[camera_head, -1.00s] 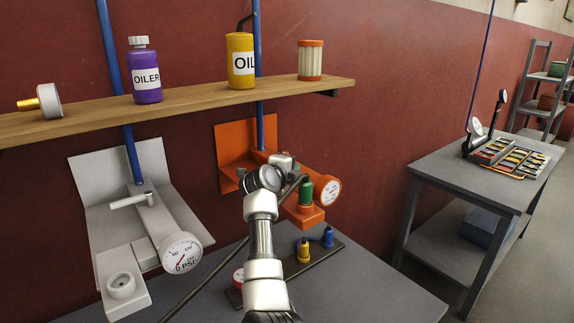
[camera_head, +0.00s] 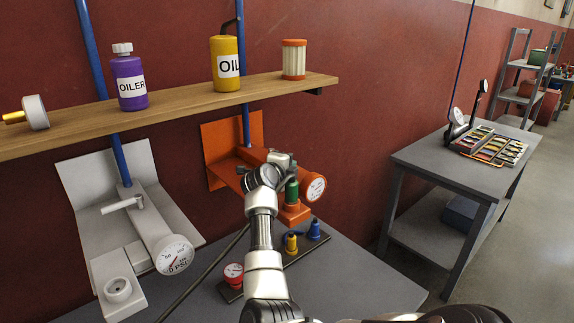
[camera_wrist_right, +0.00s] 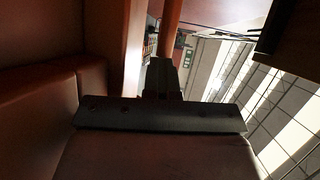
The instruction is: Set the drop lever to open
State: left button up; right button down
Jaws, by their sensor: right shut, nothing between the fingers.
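An orange unit (camera_head: 221,168) on the wall carries a gauge (camera_head: 313,187) and a green bottle-like part (camera_head: 292,190). My right gripper (camera_head: 272,173) is at this unit, beside the metal part on its top. My wrist hides much of that spot, so I cannot tell whether the gripper touches a lever there. The right wrist view shows the dark gripper (camera_wrist_right: 160,82) shut and empty, close to orange-red surfaces (camera_wrist_right: 40,100). A white unit (camera_head: 105,235) at left has a white lever (camera_head: 122,204) sticking out to the left. My left gripper is not in view.
A wooden shelf (camera_head: 180,98) above holds a purple oiler (camera_head: 130,80), a yellow oil can (camera_head: 226,62) and a filter (camera_head: 293,58). A grey table (camera_head: 365,287) below holds small blue, yellow and red parts. A side table (camera_head: 420,160) stands right.

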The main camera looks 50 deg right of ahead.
jog(key=shift+s+d+r, duration=0.1)
jog(key=shift+d, duration=0.1)
jog(key=shift+r, duration=0.55)
notch_tip(320, 180, up, 3)
jog(key=shift+f+b, duration=0.1)
jog(key=shift+b, duration=0.85)
jog(key=s+d+r+b, duration=0.2)
jog(key=s+r, duration=0.5)
jog(key=s, duration=0.4)
jog(key=shift+d+b, duration=0.3)
jog(key=shift+b, duration=0.05)
jog(key=shift+f, duration=0.1)
